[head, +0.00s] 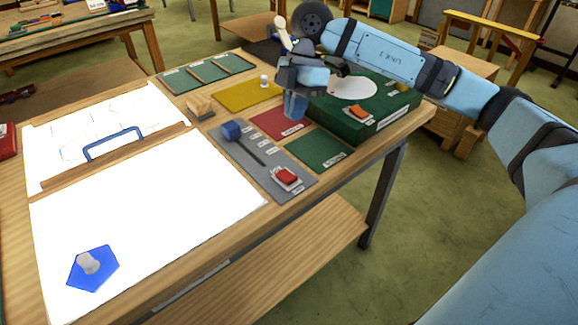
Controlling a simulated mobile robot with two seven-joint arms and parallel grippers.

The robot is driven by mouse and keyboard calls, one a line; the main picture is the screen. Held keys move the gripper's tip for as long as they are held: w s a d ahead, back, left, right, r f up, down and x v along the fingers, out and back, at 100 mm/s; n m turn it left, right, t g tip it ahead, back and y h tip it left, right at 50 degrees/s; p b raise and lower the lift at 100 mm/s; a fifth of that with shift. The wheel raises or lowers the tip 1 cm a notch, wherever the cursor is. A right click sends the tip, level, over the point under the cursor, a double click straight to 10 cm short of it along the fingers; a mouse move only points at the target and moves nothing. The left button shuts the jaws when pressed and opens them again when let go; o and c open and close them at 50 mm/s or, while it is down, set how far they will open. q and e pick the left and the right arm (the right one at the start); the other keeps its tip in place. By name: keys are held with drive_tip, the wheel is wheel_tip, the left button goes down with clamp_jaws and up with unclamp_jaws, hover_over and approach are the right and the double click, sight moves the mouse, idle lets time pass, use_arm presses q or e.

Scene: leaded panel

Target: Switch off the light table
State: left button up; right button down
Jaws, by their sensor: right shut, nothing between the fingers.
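The light table shows as a bright white glowing panel (150,220) on the left of the wooden table. A grey control plate (262,160) lies to its right. The plate carries a blue slider knob (231,130) at the far end of its slot and a red rocker switch (287,176) at its near right end. My right gripper (294,112) is shut and empty. It is above the red mat, beyond the switch and apart from it. My left gripper is out of view.
A blue pentagon piece (93,268) with a grey knob lies on the glowing panel. A wooden bar with a blue handle (113,143) crosses the panel. A green box (375,115) with a white disc stands at the right. Yellow (246,95), red (272,124) and green (318,149) mats lie nearby.

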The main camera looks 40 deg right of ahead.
sight(287, 179)
drive_tip(key=shift+f, duration=0.1)
drive_tip(key=x, duration=0.8)
drive_tip(key=b+x, duration=0.1)
drive_tip(key=x, duration=0.3)
drive_tip(key=shift+s+d+f, duration=0.2)
drive_tip(key=shift+d+f, duration=0.1)
drive_tip(key=shift+f, duration=0.05)
drive_tip(key=shift+s+f, duration=0.15)
drive_tip(key=shift+f, duration=0.4)
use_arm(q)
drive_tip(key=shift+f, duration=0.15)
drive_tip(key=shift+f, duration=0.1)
